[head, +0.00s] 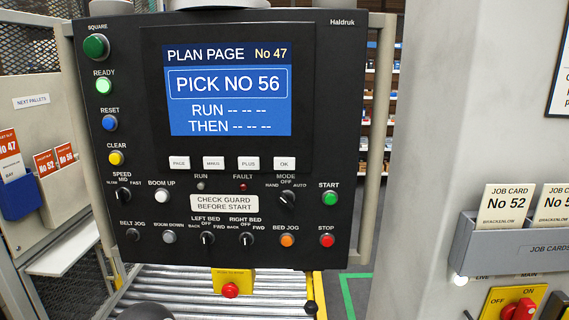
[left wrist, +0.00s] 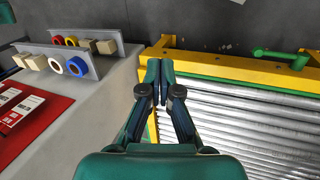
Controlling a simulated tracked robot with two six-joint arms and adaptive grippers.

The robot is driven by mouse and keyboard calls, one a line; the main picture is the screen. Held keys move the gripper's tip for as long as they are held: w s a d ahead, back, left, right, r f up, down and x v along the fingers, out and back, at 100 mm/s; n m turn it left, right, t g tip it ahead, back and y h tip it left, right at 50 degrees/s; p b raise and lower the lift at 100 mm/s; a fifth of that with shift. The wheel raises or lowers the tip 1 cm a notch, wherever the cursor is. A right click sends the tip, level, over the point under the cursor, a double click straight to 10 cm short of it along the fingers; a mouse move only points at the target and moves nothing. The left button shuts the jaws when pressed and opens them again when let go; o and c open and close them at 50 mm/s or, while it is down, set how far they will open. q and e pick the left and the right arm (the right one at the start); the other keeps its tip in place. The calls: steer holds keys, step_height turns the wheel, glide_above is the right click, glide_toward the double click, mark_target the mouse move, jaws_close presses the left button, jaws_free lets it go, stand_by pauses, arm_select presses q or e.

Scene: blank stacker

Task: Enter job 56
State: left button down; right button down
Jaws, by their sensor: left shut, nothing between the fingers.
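The control panel (head: 330,200) fills the middle of the head view. Its screen (head: 230,92) reads PLAN PAGE No 47, a boxed PICK NO 56, then RUN and THEN with dashes only. Below are white keys: PAGE (head: 179,163), MINUS (head: 213,163), PLUS (head: 248,163) and OK (head: 284,163). The green READY lamp (head: 104,86) looks lit. The MODE knob (head: 286,198) sits below OK. My left gripper (left wrist: 160,70) is shut and empty in the left wrist view, above the edge between a grey surface and the roller bed. My right gripper is not in view.
START (head: 330,198) and STOP (head: 327,240) are at the panel's right. A job card holder (head: 520,237) hangs on the pillar. Red pallet slips (head: 45,162) are at the left. The left wrist view shows rollers (left wrist: 250,120), a yellow frame (left wrist: 200,62) and a tape rack (left wrist: 108,70).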

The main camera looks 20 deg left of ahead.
mark_target(284, 164)
arm_select(q)
steer(key=w+a+r+t+p, duration=0.1)
steer(key=w+r+t+p, duration=0.15)
steer(key=w+r, duration=1)
steer(key=w+a+r+t+p, duration=0.2)
steer(key=w+r+t, duration=0.2)
steer(key=w+r, duration=0.8)
steer(key=s+r+m+t+h+p, duration=0.1)
steer(key=s+r+t, duration=0.1)
steer(key=r, duration=1.8)
steer(key=s+r+m+t+h+p, duration=0.1)
steer(key=r+t, duration=0.3)
steer(key=r, duration=1.6)
steer(key=shift+s+r+h+p, duration=0.15)
steer(key=shift+s+h+p, duration=0.15)
steer(key=shift+s+p, duration=0.15)
steer(key=shift+w+a+b, duration=0.1)
steer(key=shift+w+a, duration=0.3)
steer(key=shift+w, duration=1)
steer(key=shift+w+a+b, duration=0.1)
steer(key=shift+w+a, duration=0.3)
steer(key=shift+w, duration=1.05)
steer(key=shift+w+a+b, duration=0.1)
steer(key=shift+w+a, duration=0.3)
steer(key=shift+w, duration=1)
